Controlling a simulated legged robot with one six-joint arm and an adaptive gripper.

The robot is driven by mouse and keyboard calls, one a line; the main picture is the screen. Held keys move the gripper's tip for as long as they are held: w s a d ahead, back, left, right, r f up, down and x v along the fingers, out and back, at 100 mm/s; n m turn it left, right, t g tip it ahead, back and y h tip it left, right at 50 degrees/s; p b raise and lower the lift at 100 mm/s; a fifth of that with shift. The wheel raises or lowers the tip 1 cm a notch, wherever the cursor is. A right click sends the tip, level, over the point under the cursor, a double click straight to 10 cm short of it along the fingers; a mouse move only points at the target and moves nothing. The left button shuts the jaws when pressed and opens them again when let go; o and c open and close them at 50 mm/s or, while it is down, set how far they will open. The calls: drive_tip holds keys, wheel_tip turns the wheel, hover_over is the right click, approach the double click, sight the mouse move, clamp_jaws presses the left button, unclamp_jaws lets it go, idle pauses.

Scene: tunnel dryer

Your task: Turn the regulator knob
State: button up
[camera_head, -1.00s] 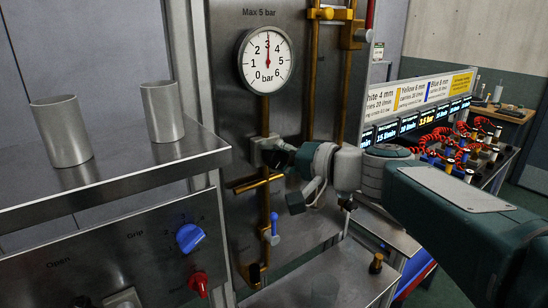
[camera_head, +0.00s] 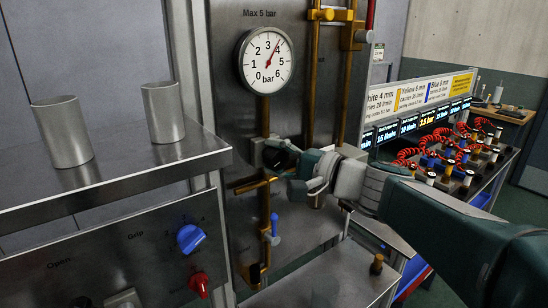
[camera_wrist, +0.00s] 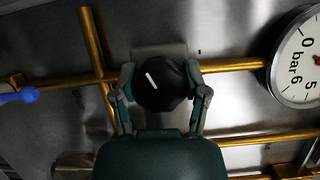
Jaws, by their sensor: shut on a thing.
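The black regulator knob (camera_wrist: 165,86) with a white pointer mark sits between the two fingers of my gripper (camera_wrist: 162,92) in the wrist view. The fingers press on its two sides. In the head view my gripper (camera_head: 287,163) is at the grey regulator block on the brass pipe, and the knob is partly hidden by it. The round pressure gauge (camera_head: 266,61) hangs above, under the words "Max 5 bar". Its red needle points up and right, between 3 and 4. Part of the gauge shows at the right of the wrist view (camera_wrist: 298,60).
Brass pipes (camera_head: 312,85) run up the steel panel. A blue-handled valve (camera_head: 274,228) is below the regulator. At left, a steel shelf (camera_head: 110,180) holds two metal cups, above a panel with blue (camera_head: 190,238) and red knobs (camera_head: 198,284).

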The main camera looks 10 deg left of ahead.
drive_tip(key=shift+f, duration=0.3)
drive_tip(key=o, duration=1.1)
drive_tip(key=shift+w, duration=0.1)
drive_tip(key=shift+o, duration=0.2)
drive_tip(key=shift+r, duration=0.1)
drive_tip(key=shift+d+r, duration=0.1)
drive_tip(key=shift+d, duration=0.1)
drive_tip(key=v, duration=1.1)
drive_tip(key=shift+d, duration=0.3)
